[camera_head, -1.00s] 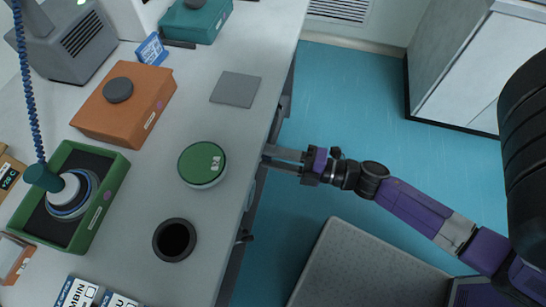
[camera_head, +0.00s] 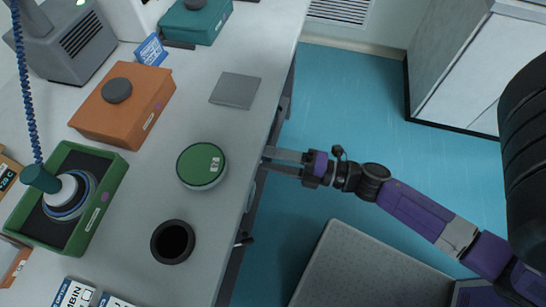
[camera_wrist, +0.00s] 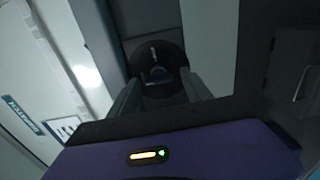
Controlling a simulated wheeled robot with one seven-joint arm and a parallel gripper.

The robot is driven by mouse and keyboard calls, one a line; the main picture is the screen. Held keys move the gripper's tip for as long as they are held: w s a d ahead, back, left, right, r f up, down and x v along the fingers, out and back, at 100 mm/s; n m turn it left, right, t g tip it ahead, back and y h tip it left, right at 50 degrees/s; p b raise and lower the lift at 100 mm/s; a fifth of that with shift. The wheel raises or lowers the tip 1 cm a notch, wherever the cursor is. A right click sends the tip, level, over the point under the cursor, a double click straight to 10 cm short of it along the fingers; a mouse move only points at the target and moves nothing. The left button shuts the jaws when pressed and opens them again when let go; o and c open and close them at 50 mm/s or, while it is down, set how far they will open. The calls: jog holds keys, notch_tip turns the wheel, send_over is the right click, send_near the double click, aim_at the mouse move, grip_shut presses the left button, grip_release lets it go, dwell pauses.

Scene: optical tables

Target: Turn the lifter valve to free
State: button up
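My gripper (camera_head: 266,159) is level with the right edge of the table, its two grey fingers apart. In the wrist view my gripper (camera_wrist: 160,95) is open, with nothing held between the fingers. Ahead of and between the fingers is a dark round fitting (camera_wrist: 176,62) with a small pale mark above it; it looks like the lifter valve, but its label and setting are too dark to read. In the head view the fitting is hidden by the table edge. I cannot tell whether the fingertips touch it.
The white table (camera_head: 215,125) holds a green round tin (camera_head: 201,165), a black ring-shaped holder (camera_head: 173,242), a grey plate (camera_head: 235,91) and an orange box (camera_head: 122,105). A small handle (camera_head: 244,240) sticks out under the table edge. Blue floor (camera_head: 345,110) is clear beyond my arm.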

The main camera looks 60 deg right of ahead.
dwell(0.3)
jog(key=b+v, duration=0.1)
jog(key=v, duration=0.6)
jog(key=shift+s, duration=0.35)
jog(key=shift+d, duration=0.1)
